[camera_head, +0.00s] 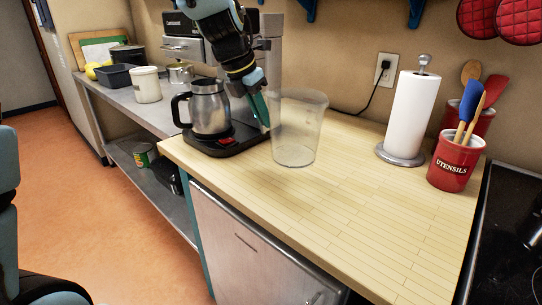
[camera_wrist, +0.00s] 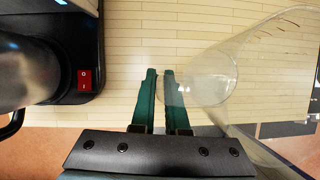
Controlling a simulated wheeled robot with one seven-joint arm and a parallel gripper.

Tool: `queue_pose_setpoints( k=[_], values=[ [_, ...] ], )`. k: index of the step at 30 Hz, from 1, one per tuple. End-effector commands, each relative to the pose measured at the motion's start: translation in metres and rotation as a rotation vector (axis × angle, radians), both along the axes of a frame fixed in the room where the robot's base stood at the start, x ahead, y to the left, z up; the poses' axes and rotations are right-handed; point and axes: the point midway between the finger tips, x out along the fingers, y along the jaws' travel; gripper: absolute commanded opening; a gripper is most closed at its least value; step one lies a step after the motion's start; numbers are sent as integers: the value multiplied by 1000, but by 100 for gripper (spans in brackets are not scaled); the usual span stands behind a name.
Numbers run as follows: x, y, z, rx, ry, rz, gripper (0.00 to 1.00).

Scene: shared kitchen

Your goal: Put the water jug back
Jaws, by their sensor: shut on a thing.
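The water jug (camera_head: 303,125) is a clear, empty-looking, upright vessel on or just above the wooden counter; I cannot tell if its base touches. My gripper (camera_head: 262,112) points down at its left side, between it and the coffee maker. In the wrist view, the green fingers of my gripper (camera_wrist: 160,74) are close together with the clear jug (camera_wrist: 212,80) at the right finger. The gripper is shut on the jug's near side wall; the exact contact is hard to see through the clear material.
A coffee maker with a steel carafe (camera_head: 209,108) stands close left of my gripper; its red switch (camera_wrist: 85,79) shows in the wrist view. A paper towel roll (camera_head: 407,115) and a red utensil crock (camera_head: 455,163) stand right. The counter's front middle (camera_head: 345,215) is clear.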

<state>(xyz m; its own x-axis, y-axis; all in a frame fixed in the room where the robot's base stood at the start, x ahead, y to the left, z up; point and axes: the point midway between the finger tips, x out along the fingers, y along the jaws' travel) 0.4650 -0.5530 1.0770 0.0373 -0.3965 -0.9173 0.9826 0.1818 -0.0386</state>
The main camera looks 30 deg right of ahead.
Motion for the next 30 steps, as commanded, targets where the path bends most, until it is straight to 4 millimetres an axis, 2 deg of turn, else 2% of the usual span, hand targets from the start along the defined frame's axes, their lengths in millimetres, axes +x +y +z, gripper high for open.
queue_pose_setpoints(
  k=[3, 16, 29, 30],
  values=[
    [0, 1, -20, 2, 4, 4, 0],
    [1, 1, -66, 1, 3, 3, 0],
    [1, 0, -75, -1, 1, 2, 0],
    [1, 0, -75, 0, 1, 2, 13]
  ],
)
